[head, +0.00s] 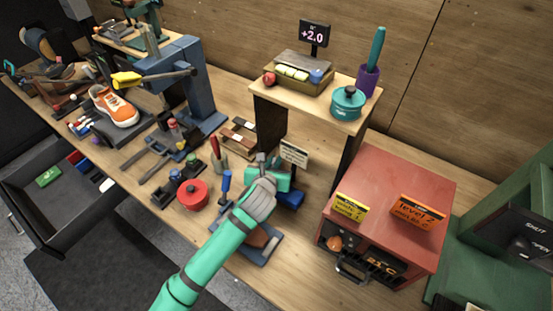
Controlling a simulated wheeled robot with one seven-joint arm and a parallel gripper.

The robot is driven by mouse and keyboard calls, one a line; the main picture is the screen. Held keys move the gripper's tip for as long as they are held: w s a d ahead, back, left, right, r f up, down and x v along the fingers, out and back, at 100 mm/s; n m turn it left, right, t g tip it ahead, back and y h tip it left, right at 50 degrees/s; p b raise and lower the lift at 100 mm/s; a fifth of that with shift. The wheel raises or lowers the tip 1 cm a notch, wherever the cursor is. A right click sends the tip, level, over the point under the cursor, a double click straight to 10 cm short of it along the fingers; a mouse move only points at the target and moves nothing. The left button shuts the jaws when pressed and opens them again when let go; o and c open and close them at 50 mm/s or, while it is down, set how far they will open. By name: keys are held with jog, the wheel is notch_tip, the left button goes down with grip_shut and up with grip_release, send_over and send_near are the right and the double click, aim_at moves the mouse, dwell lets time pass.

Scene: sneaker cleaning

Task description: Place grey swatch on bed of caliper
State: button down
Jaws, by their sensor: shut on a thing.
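My gripper (268,166) is at the middle of the workbench, at the end of my teal arm, in front of the small shelf. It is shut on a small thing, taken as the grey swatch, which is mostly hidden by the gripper. A blue block (291,198) shows just right of and below the gripper, partly covered by it. I cannot tell for certain which thing is the caliper, or whether the swatch touches any bed.
A beige sign (294,153) stands close behind the gripper. A red pot (192,194) is to its left. The wooden shelf (334,115) rises behind, and a red cabinet (400,190) stands at right. An orange sneaker (115,106) is far left. An open drawer (57,200) juts out front left.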

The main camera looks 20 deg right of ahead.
jog(key=shift+f+x, duration=0.25)
jog(key=shift+x, duration=1.6)
jog(key=shift+s+f, duration=0.1)
jog(key=shift+s, duration=0.05)
jog(key=c, duration=1.8)
grip_release()
jog(key=shift+c, duration=0.2)
